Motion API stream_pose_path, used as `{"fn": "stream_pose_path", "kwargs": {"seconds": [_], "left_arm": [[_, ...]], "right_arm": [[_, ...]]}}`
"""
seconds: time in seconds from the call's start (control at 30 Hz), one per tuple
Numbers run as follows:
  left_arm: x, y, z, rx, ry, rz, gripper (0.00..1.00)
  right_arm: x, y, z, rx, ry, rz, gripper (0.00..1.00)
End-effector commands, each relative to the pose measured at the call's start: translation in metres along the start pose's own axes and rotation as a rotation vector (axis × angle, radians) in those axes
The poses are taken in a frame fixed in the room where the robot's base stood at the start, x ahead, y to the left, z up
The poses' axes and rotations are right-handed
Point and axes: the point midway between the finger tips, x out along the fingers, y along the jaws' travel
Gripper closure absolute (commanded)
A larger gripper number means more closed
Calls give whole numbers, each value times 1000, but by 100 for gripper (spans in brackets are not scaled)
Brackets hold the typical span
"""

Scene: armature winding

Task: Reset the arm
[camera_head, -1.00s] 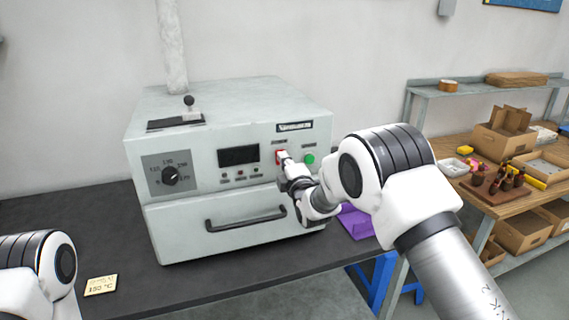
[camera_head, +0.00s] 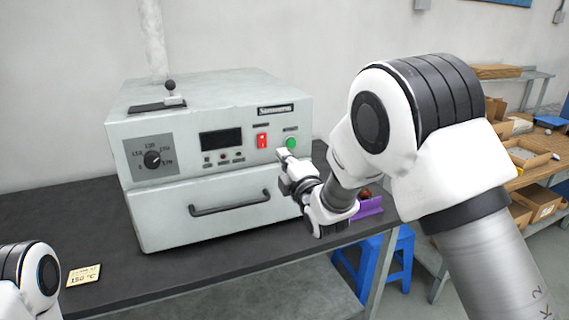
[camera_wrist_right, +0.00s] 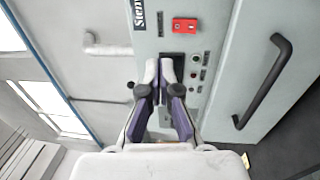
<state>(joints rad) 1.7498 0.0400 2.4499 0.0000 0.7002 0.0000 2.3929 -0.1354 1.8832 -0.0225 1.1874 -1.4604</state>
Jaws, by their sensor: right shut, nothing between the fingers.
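My right gripper (camera_head: 283,154) is shut and empty. In the head view its fingertips appear in front of the oven panel, just below the green button (camera_head: 292,143). The red switch (camera_head: 262,140) is uncovered, to the left of the fingertips. In the right wrist view the closed fingers (camera_wrist_right: 166,66) point at the grey panel, and the red switch (camera_wrist_right: 185,25) shows above them. I cannot tell whether the fingertips touch the panel. Only part of my left arm shows at the lower left of the head view; its gripper is out of view.
The grey oven (camera_head: 200,215) stands on a dark table (camera_head: 190,270), with its drawer handle (camera_head: 230,203) below the panel. A 150 °C card (camera_head: 84,275) lies at the front left. A purple holder (camera_head: 368,208) is behind my right wrist. Blue stools (camera_head: 402,255) stand beside the table.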

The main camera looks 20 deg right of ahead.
Motion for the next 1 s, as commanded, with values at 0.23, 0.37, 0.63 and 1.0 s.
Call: {"fn": "stream_pose_path", "kwargs": {"seconds": [0.23, 0.37, 0.63, 1.0], "left_arm": [[0, 0, 0, 0, 0, 0, 60], [0, 0, 0, 0, 0, 0, 60], [0, 0, 0, 0, 0, 0, 60], [0, 0, 0, 0, 0, 0, 60]], "right_arm": [[-1, 1, 0, 0, 0, 0, 100], [-2, -14, 0, 3, -1, -22, 100], [-69, -191, 24, 71, -60, -351, 100], [-335, -393, 32, 586, -447, -1072, 100]]}}
